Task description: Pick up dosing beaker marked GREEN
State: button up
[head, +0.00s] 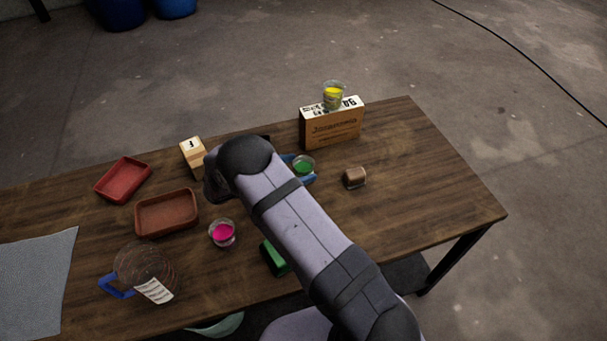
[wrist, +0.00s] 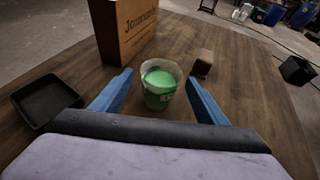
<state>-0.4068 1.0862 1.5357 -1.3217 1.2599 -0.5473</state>
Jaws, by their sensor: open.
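The dosing beaker with green liquid (wrist: 159,88) stands upright on the wooden table, between and a little beyond the tips of my gripper (wrist: 158,85) in the wrist view. My gripper's two blue fingers are spread apart, one on each side of the beaker, with no clear contact. In the head view the green beaker (head: 303,166) shows just right of my arm's end, with blue finger parts (head: 308,181) beside it. My arm hides part of the fingers there.
A box (head: 331,127) with a yellow-filled beaker (head: 333,94) on top stands behind. A small brown block-like thing (head: 354,178) lies to the right. A pink-filled beaker (head: 222,233), red trays (head: 167,213) and a glass jug (head: 146,270) are left. The table's right end is clear.

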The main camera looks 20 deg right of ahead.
aim_at(310, 166)
jog(key=shift+p+x, duration=1.3)
jog(key=shift+x, duration=2)
jog(key=shift+f, duration=0.1)
jog(key=c, duration=1.2)
